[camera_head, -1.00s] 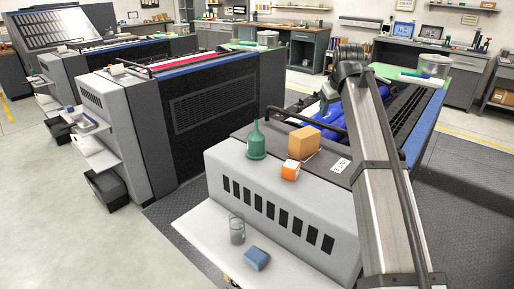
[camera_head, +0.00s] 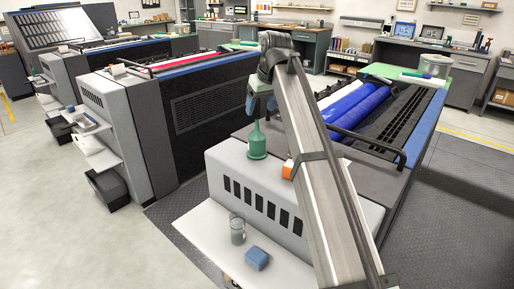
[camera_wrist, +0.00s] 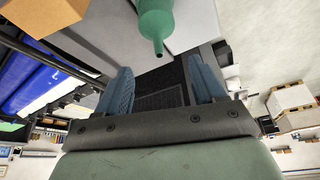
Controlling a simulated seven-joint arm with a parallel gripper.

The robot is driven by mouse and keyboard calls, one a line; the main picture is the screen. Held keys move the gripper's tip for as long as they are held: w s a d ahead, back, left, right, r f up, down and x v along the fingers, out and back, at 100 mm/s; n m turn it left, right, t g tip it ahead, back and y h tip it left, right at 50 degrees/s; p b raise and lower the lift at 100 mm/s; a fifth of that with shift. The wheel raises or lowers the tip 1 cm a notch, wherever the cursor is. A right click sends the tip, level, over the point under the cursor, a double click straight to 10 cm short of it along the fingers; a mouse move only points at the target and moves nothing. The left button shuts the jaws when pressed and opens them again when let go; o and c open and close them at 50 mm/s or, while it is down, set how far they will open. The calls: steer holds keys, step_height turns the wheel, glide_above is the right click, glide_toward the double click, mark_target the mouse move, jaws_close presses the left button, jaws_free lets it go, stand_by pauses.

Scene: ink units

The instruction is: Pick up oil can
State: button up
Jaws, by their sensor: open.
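The green oil can (camera_head: 257,144) stands upright on top of the grey press unit, its thin spout pointing up. In the wrist view the oil can (camera_wrist: 156,20) is at the top centre, its spout pointing toward the space between my fingers. My gripper (camera_wrist: 155,84) is open, with two blue ridged fingers apart and nothing between them. In the head view my gripper (camera_head: 259,104) is above the oil can, partly hidden by my arm. The oil can's base is cut off in the wrist view.
An orange and white box (camera_head: 287,169) sits right of the can, partly behind my arm. A cardboard box (camera_wrist: 46,14) shows in the wrist view. A glass beaker (camera_head: 237,230) and a blue sponge-like block (camera_head: 257,258) are on the white shelf (camera_head: 205,232) below.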

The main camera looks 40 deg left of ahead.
mark_target(256, 129)
steer(key=x, duration=0.9)
steer(key=shift+w, duration=0.1)
jaws_close()
stand_by(0.5)
steer(key=shift+d+f, duration=0.1)
